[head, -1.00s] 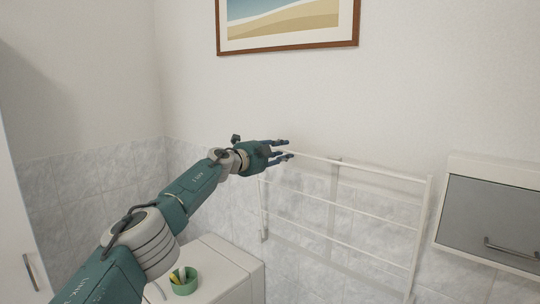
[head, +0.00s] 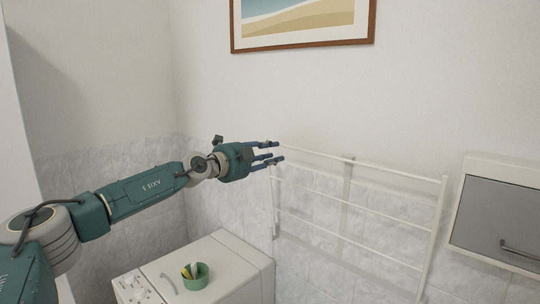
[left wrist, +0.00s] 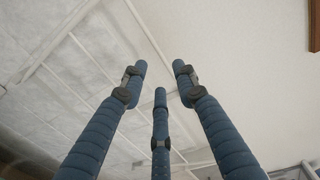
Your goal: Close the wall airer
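The wall airer (head: 395,217) is a white rack of thin bars on the tiled wall, right of centre in the head view. Its frame appears to stand out from the wall; I cannot tell the exact angle. My left gripper (head: 279,151) is at the airer's top left corner, fingers pointing right. Its three blue fingers are spread and hold nothing. In the left wrist view the gripper (left wrist: 160,78) is open, with the airer's bars (left wrist: 60,65) behind and left of the fingers. I cannot tell whether they touch. My right gripper is not in view.
A white washing machine (head: 235,262) stands below my left arm, with a green pot (head: 196,280) on top. A grey-fronted wall cabinet (head: 500,222) is to the right of the airer. A framed picture (head: 305,45) hangs above.

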